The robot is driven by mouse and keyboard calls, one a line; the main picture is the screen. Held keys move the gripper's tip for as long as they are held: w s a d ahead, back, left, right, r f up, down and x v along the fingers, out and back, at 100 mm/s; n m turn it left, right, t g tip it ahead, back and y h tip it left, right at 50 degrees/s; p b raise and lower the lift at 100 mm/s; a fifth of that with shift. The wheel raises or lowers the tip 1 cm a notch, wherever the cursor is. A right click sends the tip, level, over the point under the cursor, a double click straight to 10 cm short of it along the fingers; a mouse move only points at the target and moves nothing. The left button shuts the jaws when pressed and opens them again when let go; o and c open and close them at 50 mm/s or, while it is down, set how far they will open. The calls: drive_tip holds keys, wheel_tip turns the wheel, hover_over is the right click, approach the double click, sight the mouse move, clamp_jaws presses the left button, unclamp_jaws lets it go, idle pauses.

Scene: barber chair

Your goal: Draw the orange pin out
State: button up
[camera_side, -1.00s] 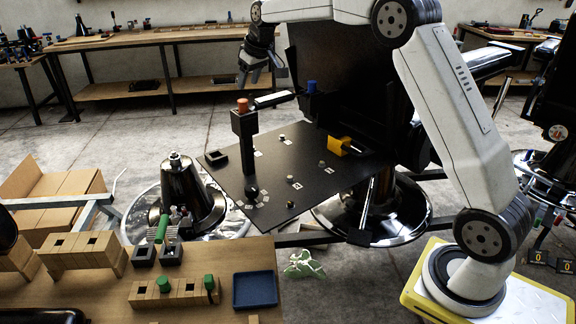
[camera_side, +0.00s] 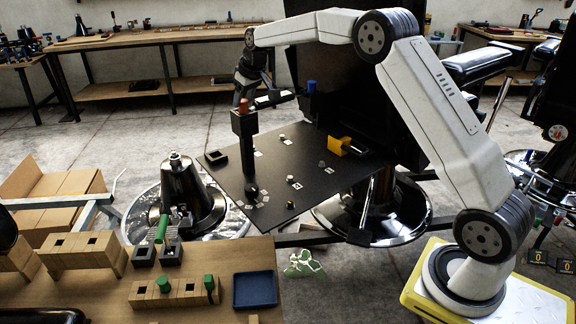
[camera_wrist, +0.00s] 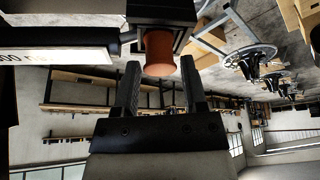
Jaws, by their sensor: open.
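The orange pin (camera_side: 245,105) stands upright in the black block (camera_side: 243,122) on top of a black post. The post rises from the near left part of a black board (camera_side: 300,165). The wrist view shows the pin's round orange end (camera_wrist: 160,52) sticking out of the dark block (camera_wrist: 165,14). My gripper (camera_side: 239,97) is open and empty at the pin's top. In the wrist view its fingertips (camera_wrist: 160,78) lie on either side of the pin's end, with gaps visible. How deep the pin sits in the block is hidden.
A light bar (camera_side: 270,99) lies close right of the orange pin. A yellow part (camera_side: 340,145) and small pieces lie on the board. The wooden table (camera_side: 110,295) with green pins and a blue tray (camera_side: 255,290) is at front left.

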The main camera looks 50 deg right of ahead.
drive_tip(key=shift+w+f, duration=0.25)
drive_tip(key=shift+f, duration=0.4)
clamp_jaws()
drive_tip(key=c, duration=0.5)
unclamp_jaws()
drive_tip(key=shift+c, duration=0.2)
clamp_jaws()
drive_tip(key=shift+r, duration=0.2)
drive_tip(key=shift+r, duration=3.4)
